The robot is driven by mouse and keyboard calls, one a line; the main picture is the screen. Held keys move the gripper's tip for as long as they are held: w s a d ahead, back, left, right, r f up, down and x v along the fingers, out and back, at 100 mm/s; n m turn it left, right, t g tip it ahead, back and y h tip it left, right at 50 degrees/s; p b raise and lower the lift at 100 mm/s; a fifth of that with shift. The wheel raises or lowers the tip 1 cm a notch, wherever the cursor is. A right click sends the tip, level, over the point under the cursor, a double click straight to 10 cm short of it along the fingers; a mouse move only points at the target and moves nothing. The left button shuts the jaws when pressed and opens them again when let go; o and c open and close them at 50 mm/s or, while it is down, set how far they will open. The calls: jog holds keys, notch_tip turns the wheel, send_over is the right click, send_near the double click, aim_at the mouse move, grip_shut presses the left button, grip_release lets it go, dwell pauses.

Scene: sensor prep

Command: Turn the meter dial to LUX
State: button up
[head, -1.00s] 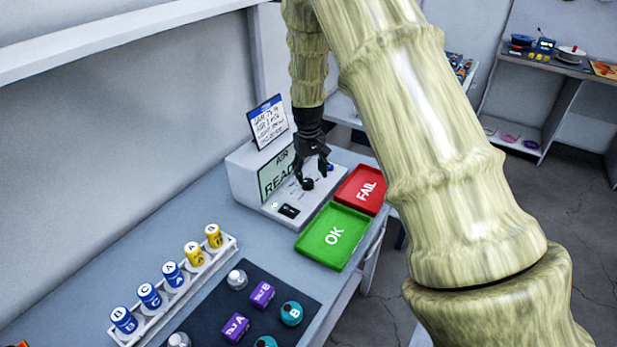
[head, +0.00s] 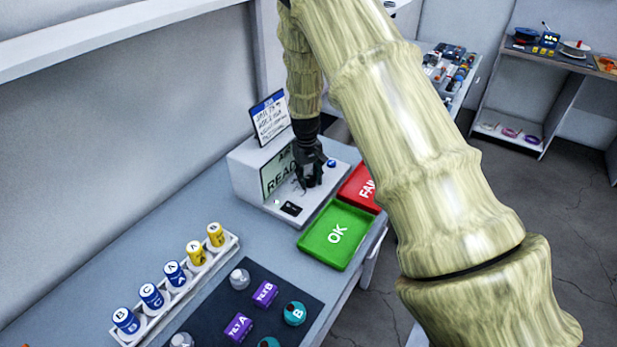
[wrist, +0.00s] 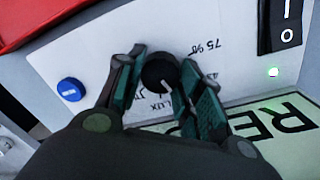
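The meter (head: 252,170) is a white box with a sloped front panel at the back of the bench. Its round black dial (wrist: 160,72) has a white pointer mark at its lower edge in the wrist view. Printed labels surround the dial; LUX (wrist: 152,104) is below it, partly beside my fingers. My gripper (wrist: 163,66) has one finger on each side of the dial, and both appear to touch it. In the head view my gripper (head: 309,184) is down at the panel and hides the dial.
A screen (head: 279,174) is beside the dial. A blue button (wrist: 71,90) and a black switch (wrist: 284,25) flank it. A green OK tray (head: 337,236) and a red FAIL tray (head: 359,188) lie in front. A battery rack (head: 176,287) stands at left.

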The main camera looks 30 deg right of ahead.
jog(key=shift+s+r, duration=0.1)
jog(key=shift+s, duration=0.05)
jog(key=shift+c, duration=0.2)
jog(key=shift+a, duration=0.1)
jog(key=shift+m, duration=0.3)
jog(key=m, duration=0.3)
jog(key=shift+d+m, duration=0.2)
jog(key=shift+m, duration=1.8)
